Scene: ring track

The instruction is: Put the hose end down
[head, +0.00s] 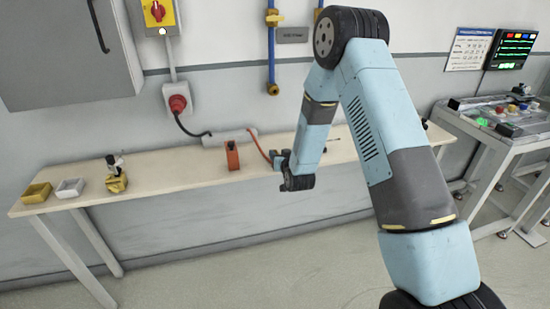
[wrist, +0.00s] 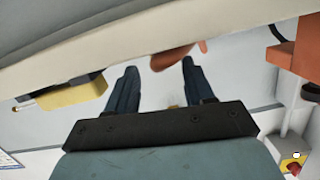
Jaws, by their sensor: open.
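The orange hose (head: 258,145) comes up from a light block at the back of the bench and runs down toward my gripper (head: 281,160). In the wrist view, my gripper (wrist: 158,82) is open, with its two dark fingers apart. A short orange piece of the hose (wrist: 178,55) shows between the fingertips, nearer the right finger. I cannot tell whether it touches a finger or rests on the bench. The far tip of the hose is hidden by my gripper in the head view.
The long bench (head: 155,178) carries an orange block (head: 232,156) left of my gripper, a yellow-based device (head: 116,181), and yellow (head: 37,193) and white (head: 70,188) trays. Bare bench lies between the device and the orange block. Blue pipes (head: 271,60) run down the wall behind.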

